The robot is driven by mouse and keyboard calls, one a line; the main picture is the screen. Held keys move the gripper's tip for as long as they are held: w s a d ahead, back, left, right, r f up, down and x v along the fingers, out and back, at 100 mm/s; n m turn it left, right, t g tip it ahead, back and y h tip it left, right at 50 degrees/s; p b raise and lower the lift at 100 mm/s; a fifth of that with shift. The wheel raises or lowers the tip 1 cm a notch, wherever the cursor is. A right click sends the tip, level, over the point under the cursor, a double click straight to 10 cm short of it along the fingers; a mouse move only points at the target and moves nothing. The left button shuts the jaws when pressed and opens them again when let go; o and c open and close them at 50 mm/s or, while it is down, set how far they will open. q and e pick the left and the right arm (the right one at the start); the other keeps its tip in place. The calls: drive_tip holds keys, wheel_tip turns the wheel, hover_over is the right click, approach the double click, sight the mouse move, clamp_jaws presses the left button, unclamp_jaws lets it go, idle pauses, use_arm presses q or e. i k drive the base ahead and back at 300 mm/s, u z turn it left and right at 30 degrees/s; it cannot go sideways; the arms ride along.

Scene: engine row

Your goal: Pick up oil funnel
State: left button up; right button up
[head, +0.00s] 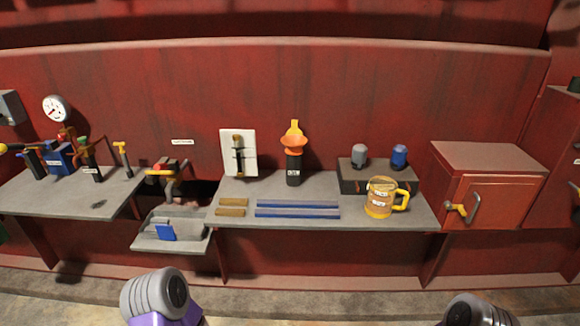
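The oil funnel (294,143) looks orange with a yellow upright tab on top. It sits on top of a dark labelled cylinder (293,170) that stands upright near the back of the middle grey bench (345,212). The label is too small to read surely. Neither of my grippers shows; only rounded grey and purple parts of my arms show at the bottom edge, well in front of the bench. Nothing touches the funnel from my side.
A white board (227,140) with a tool stands left of the funnel. Blue bars (298,203) lie in front. A red cabinet (487,185) bounds the right.

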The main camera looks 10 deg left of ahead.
sight(294, 148)
drive_tip(key=z, duration=0.7)
drive_tip(key=i, duration=1.15)
drive_tip(key=u, duration=0.55)
